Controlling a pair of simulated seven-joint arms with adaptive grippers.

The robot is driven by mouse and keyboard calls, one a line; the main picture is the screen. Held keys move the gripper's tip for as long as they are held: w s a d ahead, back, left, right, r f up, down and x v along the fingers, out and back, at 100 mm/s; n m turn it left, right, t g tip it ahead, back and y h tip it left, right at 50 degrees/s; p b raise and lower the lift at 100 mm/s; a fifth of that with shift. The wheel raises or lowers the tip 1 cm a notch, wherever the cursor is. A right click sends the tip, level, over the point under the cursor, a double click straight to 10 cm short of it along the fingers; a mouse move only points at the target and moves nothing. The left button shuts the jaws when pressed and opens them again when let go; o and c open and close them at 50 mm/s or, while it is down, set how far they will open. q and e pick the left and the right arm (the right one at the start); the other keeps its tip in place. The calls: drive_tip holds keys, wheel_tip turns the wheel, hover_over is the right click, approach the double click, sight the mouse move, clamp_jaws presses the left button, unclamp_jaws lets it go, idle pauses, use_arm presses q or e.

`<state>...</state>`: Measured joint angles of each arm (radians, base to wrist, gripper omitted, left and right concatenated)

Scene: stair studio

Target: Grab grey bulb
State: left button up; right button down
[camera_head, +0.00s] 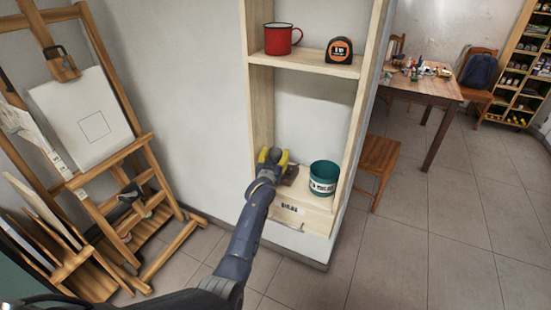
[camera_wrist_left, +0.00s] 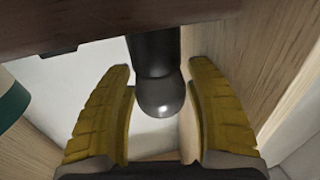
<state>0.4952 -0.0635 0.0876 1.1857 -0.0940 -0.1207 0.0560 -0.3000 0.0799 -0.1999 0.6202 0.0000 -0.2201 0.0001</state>
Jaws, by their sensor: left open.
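The grey bulb (camera_wrist_left: 160,92) is a dark, glossy, rounded piece on a short dark stem, in the middle of the left wrist view. My left gripper (camera_wrist_left: 160,72) is open, with one yellow finger on each side of the bulb. A gap shows between the bulb and each finger. In the head view my left gripper (camera_head: 273,156) is at the lower compartment of the wooden shelf, and I cannot make out the bulb there. My right gripper is not in view.
A dark brown piece (camera_wrist_left: 100,22) crosses the top left of the wrist view. A teal pot (camera_head: 323,178) stands right of the gripper in the shelf (camera_head: 259,115). A red mug (camera_head: 278,40) and tape measure (camera_head: 339,50) sit above. An easel (camera_head: 144,152) stands left.

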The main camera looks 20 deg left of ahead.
use_arm(q)
drive_tip(key=c, duration=0.9)
